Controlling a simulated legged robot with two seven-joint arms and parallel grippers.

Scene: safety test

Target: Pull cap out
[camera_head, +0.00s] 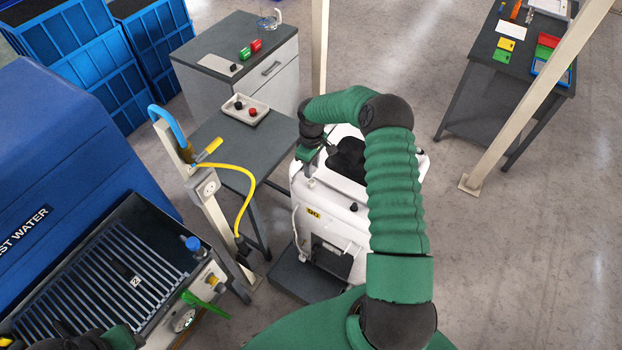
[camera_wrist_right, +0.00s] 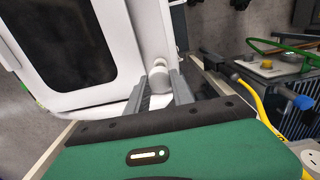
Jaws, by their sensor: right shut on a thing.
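A white machine (camera_head: 335,215) with a dark top panel stands in the middle of the head view. In the right wrist view, a small white rounded cap (camera_wrist_right: 159,77) sits at the edge of the white machine body (camera_wrist_right: 110,108). My right gripper (camera_wrist_right: 162,86) is shut on the cap, with one grey finger on each side of it. In the head view my right gripper (camera_head: 312,158) is over the machine's left rear corner, and my own arm covers part of the machine. A dark and green part of my left arm shows at the lower left edge; its fingers cannot be made out.
A dark side table (camera_head: 235,150) holding a tray (camera_head: 246,109) stands close left of the machine. A post with a yellow hose (camera_head: 250,185) is beside it. A blue washer (camera_head: 60,150) fills the left. Open floor (camera_head: 510,260) lies to the right.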

